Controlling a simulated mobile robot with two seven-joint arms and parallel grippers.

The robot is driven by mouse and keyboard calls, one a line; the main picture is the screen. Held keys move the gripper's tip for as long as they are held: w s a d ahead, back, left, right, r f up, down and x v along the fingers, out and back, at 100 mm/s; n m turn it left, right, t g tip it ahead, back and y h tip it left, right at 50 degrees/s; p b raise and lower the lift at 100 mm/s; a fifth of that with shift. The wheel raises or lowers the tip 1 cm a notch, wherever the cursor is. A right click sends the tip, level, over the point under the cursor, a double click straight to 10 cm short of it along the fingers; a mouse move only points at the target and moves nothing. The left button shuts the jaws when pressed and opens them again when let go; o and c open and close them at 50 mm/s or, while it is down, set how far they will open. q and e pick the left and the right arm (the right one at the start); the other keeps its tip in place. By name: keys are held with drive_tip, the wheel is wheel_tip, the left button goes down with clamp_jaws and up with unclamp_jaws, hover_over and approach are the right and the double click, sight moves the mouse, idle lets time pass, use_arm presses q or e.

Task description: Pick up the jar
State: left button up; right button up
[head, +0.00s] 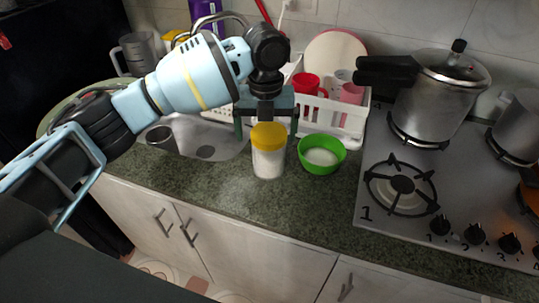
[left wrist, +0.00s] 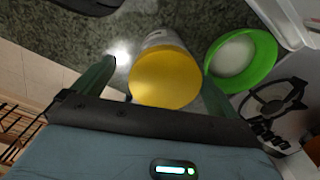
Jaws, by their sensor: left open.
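The jar (head: 268,160) has a yellow lid and a clear body with white contents. It stands upright on the dark green counter, left of a green bowl. My left gripper (head: 266,122) is open above and around the jar's lid in the head view. In the left wrist view the jar's yellow lid (left wrist: 166,78) lies between the two green fingers of my left gripper (left wrist: 155,85), nearer the right one. I cannot tell whether a finger touches the jar. My right gripper is not in view.
The green bowl (head: 321,154) with white contents stands close to the jar's right. A white dish rack (head: 349,122) with red and pink cups is behind. A stove (head: 450,190) with a pressure cooker (head: 436,95) is at right. A sink (head: 215,140) is at left.

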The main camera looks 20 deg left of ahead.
use_arm(q)
drive_tip(key=f, duration=0.4)
drive_tip(key=shift+s+d, duration=0.1)
drive_tip(key=shift+d, duration=0.3)
drive_tip(key=shift+f, duration=0.55)
drive_tip(key=shift+r, duration=0.1)
drive_tip(key=c, duration=2)
drive_tip(key=shift+o, duration=0.2)
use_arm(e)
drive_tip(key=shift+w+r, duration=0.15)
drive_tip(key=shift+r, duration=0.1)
